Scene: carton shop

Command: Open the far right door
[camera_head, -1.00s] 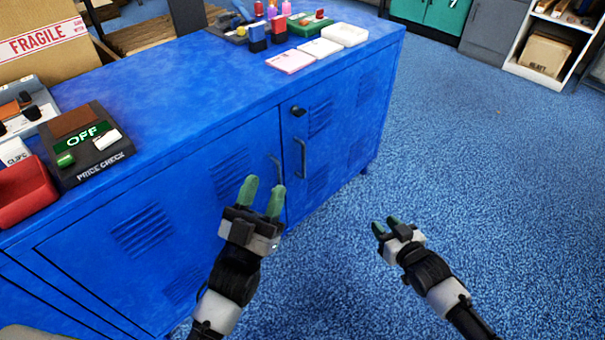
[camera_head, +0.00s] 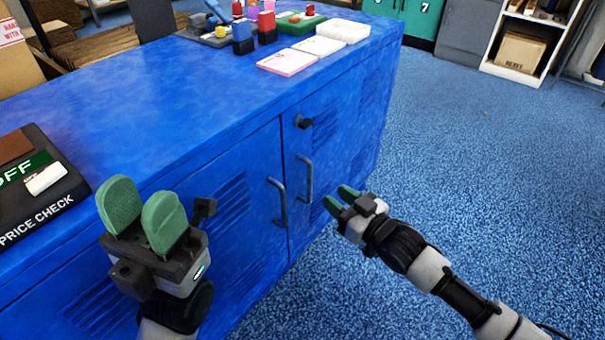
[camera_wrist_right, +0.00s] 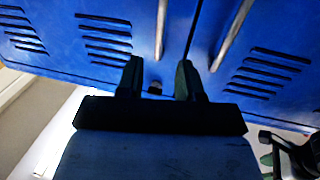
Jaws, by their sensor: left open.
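The far right door (camera_head: 340,140) of the blue cabinet is closed, with a dark vertical bar handle (camera_head: 305,178) near its left edge and a black knob (camera_head: 303,122) above it. My right gripper (camera_head: 340,200) is open and empty, just right of that handle in the head view. In the right wrist view, its fingers (camera_wrist_right: 158,78) are apart, with the door's handle (camera_wrist_right: 161,28) beyond the gap, not between them. The neighbouring door's handle (camera_wrist_right: 231,36) shows to the right. My left gripper (camera_head: 141,212) is open and empty in front of the neighbouring door (camera_head: 220,195).
The cabinet top (camera_head: 190,90) carries a price check box (camera_head: 40,185) at left and stamps, pads and a white tray (camera_head: 343,31) at the back. Blue carpet (camera_head: 480,190) is clear to the right. A shelf (camera_head: 520,40) stands far back.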

